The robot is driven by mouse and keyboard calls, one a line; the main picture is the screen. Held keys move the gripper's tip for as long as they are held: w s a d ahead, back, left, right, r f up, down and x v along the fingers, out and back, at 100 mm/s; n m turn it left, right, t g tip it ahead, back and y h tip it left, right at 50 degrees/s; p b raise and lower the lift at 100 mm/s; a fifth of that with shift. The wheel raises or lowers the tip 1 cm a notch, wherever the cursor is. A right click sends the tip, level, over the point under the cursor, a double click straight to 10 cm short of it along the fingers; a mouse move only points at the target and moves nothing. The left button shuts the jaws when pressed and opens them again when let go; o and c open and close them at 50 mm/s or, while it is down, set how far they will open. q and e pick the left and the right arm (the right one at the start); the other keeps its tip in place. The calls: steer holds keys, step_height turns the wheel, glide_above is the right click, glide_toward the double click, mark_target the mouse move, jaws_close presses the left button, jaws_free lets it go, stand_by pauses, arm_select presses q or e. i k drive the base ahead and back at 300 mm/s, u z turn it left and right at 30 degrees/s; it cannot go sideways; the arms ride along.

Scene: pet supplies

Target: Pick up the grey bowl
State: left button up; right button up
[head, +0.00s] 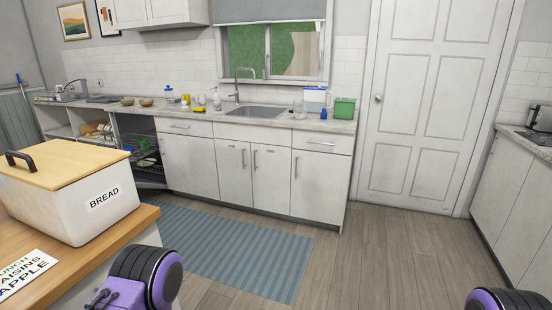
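I cannot make out a grey bowl for certain. Two small bowls stand on the far counter at the left: an olive-toned bowl (127,102) and a reddish-brown bowl (146,102). Both are small in the picture, so their exact colour and contents are hard to tell. Neither gripper is in view. Only purple and black parts of my own arms show at the bottom edge, left of centre and at the right corner, far from the counter.
A wooden table (140,230) at the left front holds a white bread box (75,205). An open dishwasher (140,150) stands under the far counter (270,122), left of the sink (250,111). A blue rug (235,245) lies on open floor. A white door (430,110) is shut.

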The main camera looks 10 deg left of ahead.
mark_target(126, 102)
steer(key=u, duration=0.45)
steer(key=i, duration=2.8)
steer(key=u, duration=0.85)
steer(key=i, duration=2.35)
steer(key=u, duration=0.4)
